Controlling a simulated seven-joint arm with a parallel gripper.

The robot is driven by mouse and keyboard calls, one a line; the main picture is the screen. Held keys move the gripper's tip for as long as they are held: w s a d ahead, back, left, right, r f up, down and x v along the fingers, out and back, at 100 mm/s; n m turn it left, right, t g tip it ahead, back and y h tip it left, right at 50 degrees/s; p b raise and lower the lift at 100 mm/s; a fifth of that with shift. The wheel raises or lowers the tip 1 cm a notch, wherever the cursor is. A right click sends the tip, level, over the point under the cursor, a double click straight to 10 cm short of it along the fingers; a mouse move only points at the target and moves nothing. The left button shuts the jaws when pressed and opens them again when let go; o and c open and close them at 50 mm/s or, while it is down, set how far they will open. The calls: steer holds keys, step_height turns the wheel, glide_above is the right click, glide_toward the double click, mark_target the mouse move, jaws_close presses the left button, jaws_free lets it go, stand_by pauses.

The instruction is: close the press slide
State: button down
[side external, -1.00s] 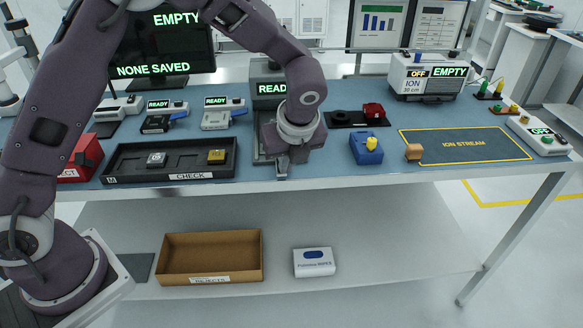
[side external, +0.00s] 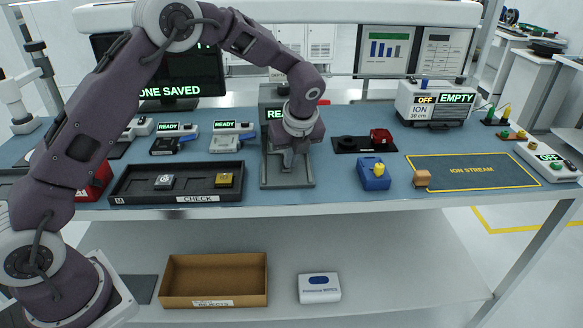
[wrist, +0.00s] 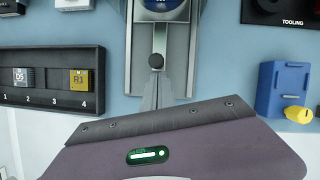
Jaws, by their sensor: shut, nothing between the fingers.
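The grey press (side external: 270,95) stands at the back middle of the bench with a green READY display, partly hidden behind my arm. Its slide track (side external: 300,180) runs toward the bench's front edge. In the wrist view the track (wrist: 181,60) runs up the picture, with a dark round knob (wrist: 157,61) on its centreline and a blue disc (wrist: 162,4) at the top edge. My gripper (side external: 288,160) is over the track, fingers pointing down. In the wrist view its shut, empty fingertips (wrist: 156,78) are just in front of the knob; I cannot tell whether they touch it.
A black CHECK tray (side external: 140,197) with two small blocks lies left of the track. A blue box with a yellow knob (side external: 373,175) and a black stand with a red part (side external: 350,145) lie to the right. The ION STREAM mat (side external: 470,172) is farther right.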

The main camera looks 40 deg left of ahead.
steer(key=s+d, duration=0.1)
steer(key=d, duration=0.1)
steer(key=s+d, duration=0.1)
steer(key=shift+d+f, duration=0.1)
steer(key=shift+d, duration=0.25)
steer(key=s+d+r+n+h, duration=0.1)
steer(key=s+r+n, duration=0.2)
steer(key=s+r, duration=0.35)
steer(key=s+r+n, duration=0.2)
steer(key=s+r, duration=0.1)
steer(key=r, duration=0.7)
steer(key=s+n+t+h, duration=0.3)
steer(key=s+n, duration=1.6)
steer(key=s, duration=0.5)
steer(key=shift+a, duration=0.45)
steer(key=shift+r, duration=0.1)
